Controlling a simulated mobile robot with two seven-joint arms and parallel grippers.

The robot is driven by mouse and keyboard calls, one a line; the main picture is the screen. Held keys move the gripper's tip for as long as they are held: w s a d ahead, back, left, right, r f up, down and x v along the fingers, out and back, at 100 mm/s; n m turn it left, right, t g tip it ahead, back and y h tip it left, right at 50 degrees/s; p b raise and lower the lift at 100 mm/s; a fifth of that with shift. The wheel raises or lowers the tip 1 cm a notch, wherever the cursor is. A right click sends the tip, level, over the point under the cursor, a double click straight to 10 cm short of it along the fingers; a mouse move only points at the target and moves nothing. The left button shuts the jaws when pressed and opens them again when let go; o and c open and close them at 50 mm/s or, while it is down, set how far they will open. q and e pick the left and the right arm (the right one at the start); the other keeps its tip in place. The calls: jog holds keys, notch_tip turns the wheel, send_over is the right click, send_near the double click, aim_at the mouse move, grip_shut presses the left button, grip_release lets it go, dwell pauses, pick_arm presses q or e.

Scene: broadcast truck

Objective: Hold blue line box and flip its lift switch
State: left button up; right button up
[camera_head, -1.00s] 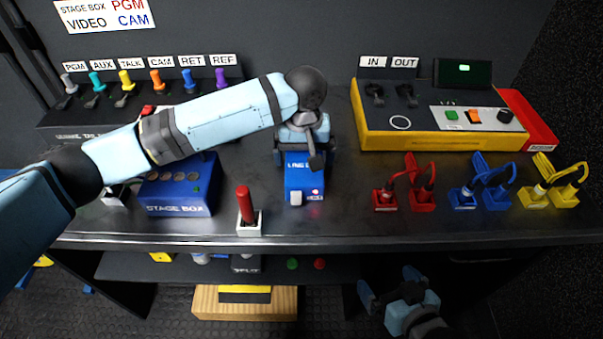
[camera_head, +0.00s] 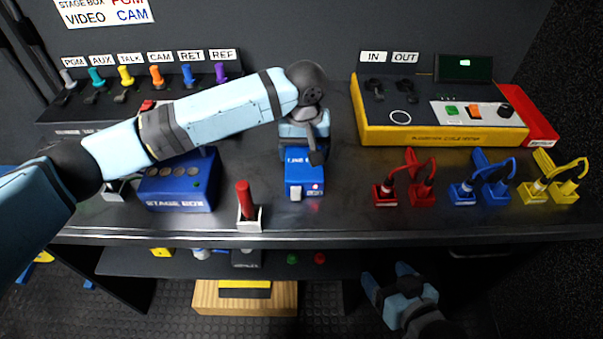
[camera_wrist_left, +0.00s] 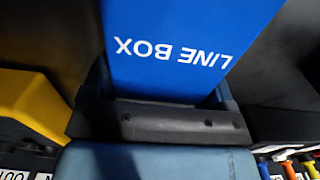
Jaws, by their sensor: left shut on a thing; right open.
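The blue line box (camera_head: 304,173) stands near the middle of the workbench, with a small white switch (camera_head: 296,191) at its front left and a red-and-white mark at its front right. My left gripper (camera_head: 303,147) reaches down over the box's rear and is shut on it. In the left wrist view, the box's lettered blue face (camera_wrist_left: 180,45) sits between the fingers. The arm hides the box's back in the head view. My right gripper (camera_head: 388,276) is open and empty, low in front of the bench edge.
A blue stage box (camera_head: 178,190) and a red handle in a white holder (camera_head: 247,205) stand left of the line box. Red (camera_head: 388,193), blue and yellow cable plugs stand to the right. A yellow tester (camera_head: 440,136) stands behind them. A lower shelf runs under the bench.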

jog(key=a+r+y, duration=0.1)
jog(key=a, duration=0.1)
jog(key=w+a+r+m+g+y, duration=0.1)
jog(key=a+r, duration=0.1)
jog(key=a+r+y, duration=0.1)
jog(key=a, duration=0.1)
jog(key=shift+w+a+r+m+g+y, duration=0.25)
jog(key=shift+a+r+m+g+y, duration=0.05)
jog(key=shift+a+m, duration=0.1)
jog(key=c, duration=1.1)
jog(key=a+r+g, duration=0.1)
jog(key=s+a+r+y, duration=0.1)
jog(key=a, duration=0.1)
jog(key=a+r+g+y, duration=0.1)
jog(key=a, duration=0.1)
jog(key=shift+s+a+r+m+g, duration=0.1)
jog(key=shift+s+r+m+g, duration=0.1)
jog(key=shift+r+m+g, duration=0.15)
grip_shut()
jog(key=a+r+n+g, duration=0.45)
jog(key=r+n, duration=0.25)
jog(key=n, duration=0.2)
notch_tip(320, 180, up, 6)
jog(key=w+d+n+t+h, duration=0.1)
jog(key=d+n+t+h, duration=0.1)
jog(key=n+h, duration=0.4)
jog(key=shift+w+d+f+n, duration=0.2)
jog(key=shift+d+n, duration=0.05)
jog(key=shift+n, duration=0.7)
